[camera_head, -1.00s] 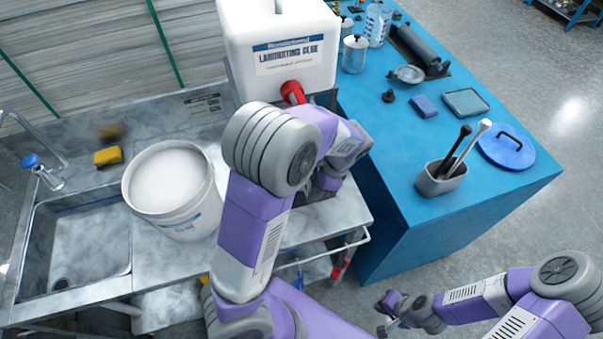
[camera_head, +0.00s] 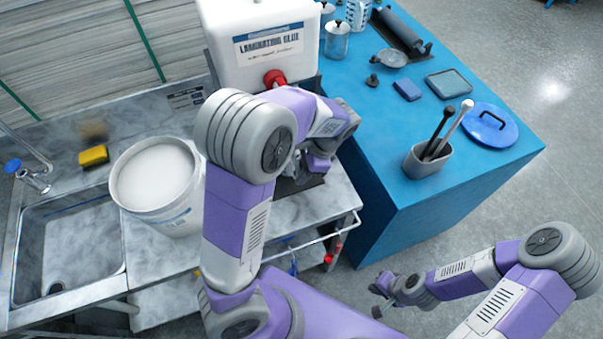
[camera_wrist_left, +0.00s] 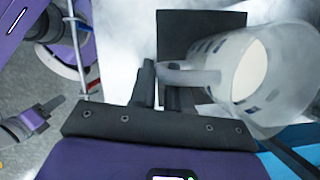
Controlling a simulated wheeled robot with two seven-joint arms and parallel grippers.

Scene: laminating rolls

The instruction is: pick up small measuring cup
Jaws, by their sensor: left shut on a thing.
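The small measuring cup (camera_wrist_left: 287,82) is translucent, with markings on its wall and white content inside. It shows at the right of the left wrist view. My left gripper (camera_wrist_left: 166,82) is shut on the cup's handle, with the cup beside the fingers. In the head view my left gripper (camera_head: 316,163) is below the glue jug's red tap, partly covered by my arm, and the cup cannot be made out there. My right gripper (camera_head: 379,298) is low at the right of the head view, over the floor, away from the cup. Its finger gap is too small to judge.
The white glue jug (camera_head: 262,65) with its red tap (camera_head: 274,78) stands behind my left arm. A white bucket (camera_head: 188,200) and a sink (camera_head: 68,240) are at the left. The blue table (camera_head: 400,225) holds a grey brush holder (camera_head: 432,165) and a blue lid (camera_head: 505,133).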

